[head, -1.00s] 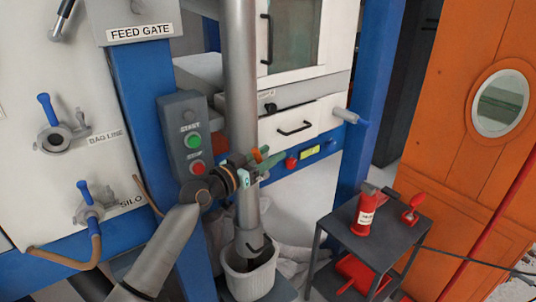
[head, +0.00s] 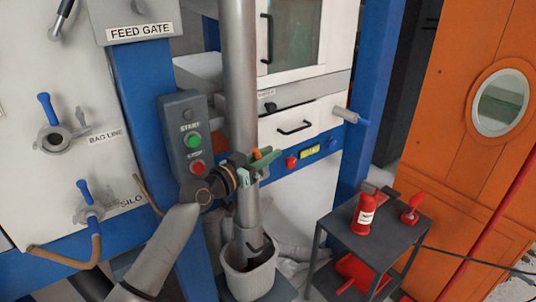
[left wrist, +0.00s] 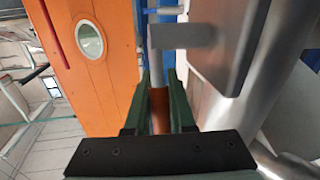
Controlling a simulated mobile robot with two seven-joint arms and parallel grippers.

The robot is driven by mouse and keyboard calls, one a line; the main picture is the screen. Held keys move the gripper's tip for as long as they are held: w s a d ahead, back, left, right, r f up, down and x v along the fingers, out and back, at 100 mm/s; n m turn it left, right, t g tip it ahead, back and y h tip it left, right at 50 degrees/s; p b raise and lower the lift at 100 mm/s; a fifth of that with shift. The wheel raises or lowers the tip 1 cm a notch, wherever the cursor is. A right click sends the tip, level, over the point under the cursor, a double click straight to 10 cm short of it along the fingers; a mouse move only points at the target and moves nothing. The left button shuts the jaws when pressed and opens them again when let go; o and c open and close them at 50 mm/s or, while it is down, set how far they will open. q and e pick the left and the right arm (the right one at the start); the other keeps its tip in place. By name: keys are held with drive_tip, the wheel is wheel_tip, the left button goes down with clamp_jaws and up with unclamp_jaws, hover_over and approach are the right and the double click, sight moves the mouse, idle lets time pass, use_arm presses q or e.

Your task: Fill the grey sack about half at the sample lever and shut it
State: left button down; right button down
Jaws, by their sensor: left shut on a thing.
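My left gripper (head: 262,161) is at the grey vertical pipe (head: 240,90), right of the button box. Its green fingers are shut on an orange-brown grip, which looks like the sample lever (left wrist: 159,108); the fingers hide most of it. Below, a light grey open-topped container (head: 234,282), seemingly the grey sack, stands under the pipe's lower end. Its inside is dark near the spout, and I cannot tell how full it is. The container is not seen in the left wrist view. My right gripper is not in view.
The button box (head: 183,140) is close to my left wrist. A dark trolley (head: 372,243) with a red bottle (head: 366,213) and a red scoop (head: 411,208) stands at right. Pale sacks (head: 290,268) lie behind the container. An orange door (head: 450,130) is far right.

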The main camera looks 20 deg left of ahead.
use_arm(q)
drive_tip(key=shift+f, duration=0.1)
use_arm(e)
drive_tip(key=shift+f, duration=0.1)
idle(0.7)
use_arm(q)
drive_tip(key=b, duration=0.3)
drive_tip(key=t+b, duration=0.1)
drive_tip(key=b, duration=0.2)
drive_tip(key=shift+s+a+f+h, duration=0.2)
drive_tip(key=shift+s+f+h, duration=0.05)
drive_tip(key=shift+s+h, duration=0.05)
drive_tip(key=t+b, duration=0.1)
drive_tip(key=b, duration=0.3)
drive_tip(key=shift+s+a+n, duration=0.15)
drive_tip(key=shift+s+n, duration=0.05)
drive_tip(key=shift+n, duration=0.1)
drive_tip(key=shift+s+a+r+t+h+b, duration=0.15)
drive_tip(key=shift+t+h+b, duration=0.25)
drive_tip(key=shift+b, duration=0.35)
drive_tip(key=shift+r, duration=0.2)
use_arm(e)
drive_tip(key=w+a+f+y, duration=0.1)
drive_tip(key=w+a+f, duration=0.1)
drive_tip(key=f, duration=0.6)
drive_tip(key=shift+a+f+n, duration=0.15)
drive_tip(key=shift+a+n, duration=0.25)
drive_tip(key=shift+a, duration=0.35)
